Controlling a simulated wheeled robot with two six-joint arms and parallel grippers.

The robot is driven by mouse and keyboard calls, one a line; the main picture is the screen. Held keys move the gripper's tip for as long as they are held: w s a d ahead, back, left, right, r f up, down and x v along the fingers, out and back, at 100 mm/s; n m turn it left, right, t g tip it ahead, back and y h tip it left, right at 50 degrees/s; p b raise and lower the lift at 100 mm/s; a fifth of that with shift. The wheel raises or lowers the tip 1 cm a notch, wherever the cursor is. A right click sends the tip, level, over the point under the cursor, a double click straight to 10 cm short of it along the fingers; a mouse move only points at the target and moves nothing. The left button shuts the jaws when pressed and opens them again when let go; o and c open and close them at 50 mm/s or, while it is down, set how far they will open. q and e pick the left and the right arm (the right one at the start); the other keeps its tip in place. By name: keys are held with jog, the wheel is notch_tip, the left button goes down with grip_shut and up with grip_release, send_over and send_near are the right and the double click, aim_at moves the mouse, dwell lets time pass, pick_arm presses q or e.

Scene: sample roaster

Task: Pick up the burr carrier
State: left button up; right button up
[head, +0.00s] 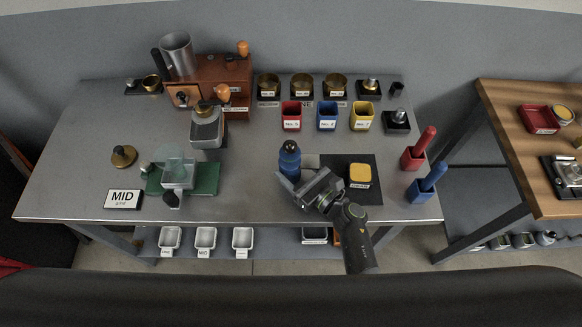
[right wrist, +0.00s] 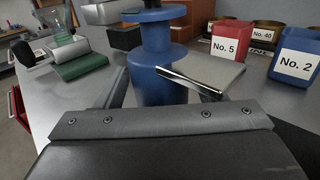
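A blue, stepped, round piece with a dark top (head: 289,157) stands upright on the grey table; I take it to be the burr carrier, though it bears no readable label. In the right wrist view it is a large blue body (right wrist: 158,60) with a wide flange and narrower neck, its top cut off. My right gripper (head: 304,181) is open just in front of it, low over the table. In the wrist view its fingers lie to either side of the blue piece's lower body, and I see no clear contact. My left gripper is out of view.
A black mat with a yellow block (head: 360,175) lies right of my gripper. Red (head: 291,116), blue (head: 327,116) and yellow (head: 362,117) cups stand behind. The table between is clear.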

aim_at(295, 147)
jog(key=c, duration=0.9)
jog(key=shift+o, duration=0.2)
jog(key=shift+r, duration=0.1)
notch_tip(295, 147, up, 10)
jog(key=p, duration=0.8)
jog(key=shift+p, duration=0.4)
jog(key=shift+f+b, duration=4.85)
jog(key=shift+f, duration=0.1)
jog(key=shift+f, duration=0.1)
jog(key=shift+f, duration=0.1)
